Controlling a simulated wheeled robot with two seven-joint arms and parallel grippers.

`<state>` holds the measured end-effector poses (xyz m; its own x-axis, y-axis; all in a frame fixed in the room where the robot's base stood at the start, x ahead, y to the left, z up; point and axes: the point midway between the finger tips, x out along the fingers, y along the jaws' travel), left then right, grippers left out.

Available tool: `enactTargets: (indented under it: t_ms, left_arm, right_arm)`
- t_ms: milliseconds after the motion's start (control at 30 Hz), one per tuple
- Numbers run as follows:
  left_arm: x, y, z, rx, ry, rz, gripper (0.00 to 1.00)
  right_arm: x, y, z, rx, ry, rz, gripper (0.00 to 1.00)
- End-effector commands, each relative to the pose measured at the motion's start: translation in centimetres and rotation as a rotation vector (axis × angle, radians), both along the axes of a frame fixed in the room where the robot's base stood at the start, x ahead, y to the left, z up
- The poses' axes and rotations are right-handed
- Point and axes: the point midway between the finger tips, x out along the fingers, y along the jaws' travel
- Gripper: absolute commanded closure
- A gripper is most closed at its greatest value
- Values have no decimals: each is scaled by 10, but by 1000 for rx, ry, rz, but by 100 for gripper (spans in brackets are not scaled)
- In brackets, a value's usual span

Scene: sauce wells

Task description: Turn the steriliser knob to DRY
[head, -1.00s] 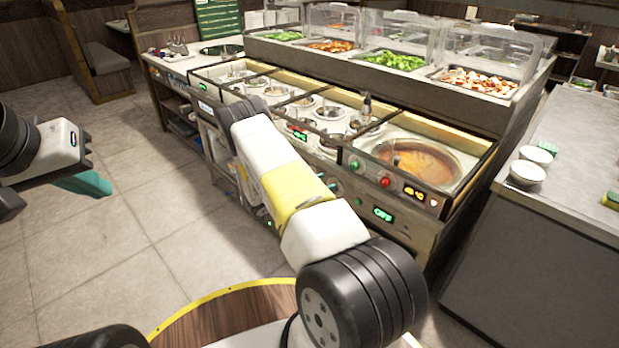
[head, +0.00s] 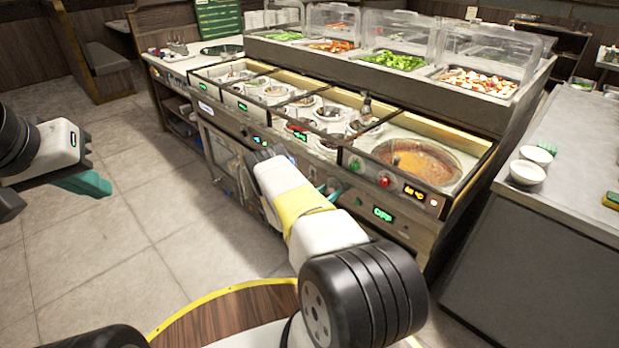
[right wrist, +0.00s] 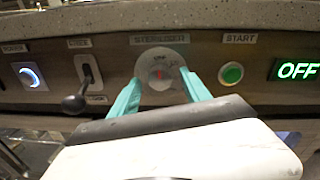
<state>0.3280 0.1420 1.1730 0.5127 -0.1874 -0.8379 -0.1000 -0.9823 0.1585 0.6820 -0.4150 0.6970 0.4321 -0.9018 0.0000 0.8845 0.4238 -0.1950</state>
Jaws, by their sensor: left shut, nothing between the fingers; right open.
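The steriliser knob (right wrist: 161,72) is a small round dial with a red mark, on a pale round plate under the STERILISER label in the right wrist view. Small print at the plate's top is too blurred to read surely. My right gripper (right wrist: 159,76) is open, its teal fingers on either side of the knob; I cannot tell if they touch it. In the head view my right arm hides the knob. The display (right wrist: 298,70) right of it reads OFF. My left gripper (head: 84,184) is shut and empty, over the floor at the left.
Beside the knob are a green START button (right wrist: 231,74), a black lever (right wrist: 82,92) and a lit power button (right wrist: 30,77). Above the panel are sauce wells (head: 418,160). A counter with white bowls (head: 527,173) stands at the right. The floor at the left is clear.

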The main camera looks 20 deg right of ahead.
Motion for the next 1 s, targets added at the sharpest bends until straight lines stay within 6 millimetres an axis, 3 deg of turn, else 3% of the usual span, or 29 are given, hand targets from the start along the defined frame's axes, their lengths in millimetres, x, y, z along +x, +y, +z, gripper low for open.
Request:
enactTargets:
  t_ms: [267,567,1000]
  left_arm:
    - [0,0,0,0,0,0,100]
    - [0,0,0,0,0,0,100]
    - [0,0,0,0,0,0,100]
  right_arm:
    - [1,-2,0,0,0,1,45]
    - [1,-2,0,0,0,0,100]
    - [1,-1,0,32,-81,2,100]
